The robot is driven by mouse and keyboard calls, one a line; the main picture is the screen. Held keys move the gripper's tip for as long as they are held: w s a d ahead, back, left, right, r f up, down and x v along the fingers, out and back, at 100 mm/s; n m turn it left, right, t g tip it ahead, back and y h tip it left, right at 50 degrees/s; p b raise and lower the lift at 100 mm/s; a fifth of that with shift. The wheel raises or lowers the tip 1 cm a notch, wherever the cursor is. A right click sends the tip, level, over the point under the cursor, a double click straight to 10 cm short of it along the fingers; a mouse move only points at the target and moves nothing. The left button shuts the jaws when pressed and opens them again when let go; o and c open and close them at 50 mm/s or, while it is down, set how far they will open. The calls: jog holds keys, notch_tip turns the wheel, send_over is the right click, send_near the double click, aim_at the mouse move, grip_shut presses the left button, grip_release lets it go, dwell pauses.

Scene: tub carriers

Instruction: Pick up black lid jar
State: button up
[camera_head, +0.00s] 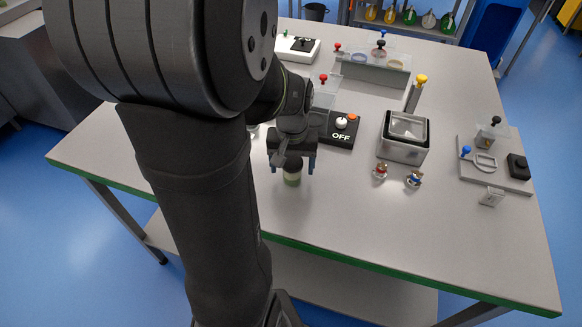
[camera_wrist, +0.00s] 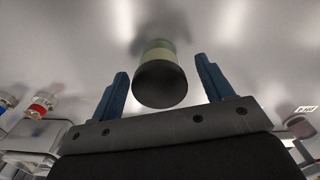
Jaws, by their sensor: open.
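The black lid jar (camera_head: 292,172) stands upright on the table near its front edge, with a dark lid and a pale greenish body. In the wrist view the jar (camera_wrist: 160,75) shows its black lid toward the camera, between the two blue fingers. My gripper (camera_head: 292,170) is open, pointing down at the jar, with a finger on each side. In the wrist view my gripper (camera_wrist: 163,88) shows a gap between each finger and the jar. My arm hides part of the table to the left.
Two small jars, one red-topped (camera_head: 380,171) and one blue-topped (camera_head: 414,180), stand to the right. Behind them is a metal tub (camera_head: 402,152). A black OFF switch box (camera_head: 342,131) stands behind my gripper. The front middle of the table is clear.

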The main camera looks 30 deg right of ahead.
jog(key=shift+f, duration=0.75)
jog(key=c, duration=1.1)
jog(key=shift+r, duration=0.1)
